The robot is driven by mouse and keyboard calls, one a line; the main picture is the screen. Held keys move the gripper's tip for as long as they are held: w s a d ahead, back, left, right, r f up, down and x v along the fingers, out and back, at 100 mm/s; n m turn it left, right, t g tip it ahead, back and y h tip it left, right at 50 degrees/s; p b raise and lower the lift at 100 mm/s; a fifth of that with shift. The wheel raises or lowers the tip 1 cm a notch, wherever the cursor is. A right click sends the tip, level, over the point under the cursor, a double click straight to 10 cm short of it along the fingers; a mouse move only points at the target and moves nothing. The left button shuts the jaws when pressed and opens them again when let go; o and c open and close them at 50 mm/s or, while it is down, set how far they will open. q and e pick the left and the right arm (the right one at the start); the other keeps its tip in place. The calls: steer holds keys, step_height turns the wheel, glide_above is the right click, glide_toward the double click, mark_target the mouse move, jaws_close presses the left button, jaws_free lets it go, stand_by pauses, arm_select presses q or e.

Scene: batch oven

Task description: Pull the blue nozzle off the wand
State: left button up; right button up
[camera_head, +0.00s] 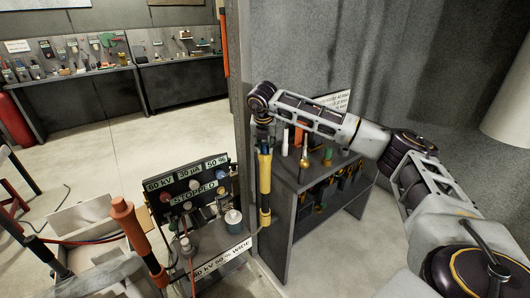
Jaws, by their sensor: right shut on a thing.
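My right arm comes in from the right, and its wrist bends down at the middle of the view. My right gripper (263,143) points down and is shut on the top of a yellow and black wand-like tool (265,175). The tool hangs upright beside the grey rack, its lower end close to the control stand. I cannot make out a blue nozzle on it; the fingertips are small and dark. My left gripper is not in view.
The grey rack (290,195) holds small coloured items. An orange-topped post (125,215) stands at front left. Open floor lies behind.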

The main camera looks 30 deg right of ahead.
mark_target(265, 144)
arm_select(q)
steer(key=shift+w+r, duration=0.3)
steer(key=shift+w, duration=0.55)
arm_select(e)
steer(key=shift+r, duration=0.45)
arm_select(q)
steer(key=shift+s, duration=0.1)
arm_select(e)
steer(key=shift+r+p, duration=0.45)
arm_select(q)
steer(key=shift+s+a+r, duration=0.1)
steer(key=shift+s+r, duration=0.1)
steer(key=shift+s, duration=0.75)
arm_select(e)
steer(key=shift+r, duration=0.15)
steer(key=shift+r+p, duration=0.3)
steer(key=shift+r, duration=0.7)
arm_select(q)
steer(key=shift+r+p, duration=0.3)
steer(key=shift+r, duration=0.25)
arm_select(e)
steer(key=shift+r, duration=0.1)
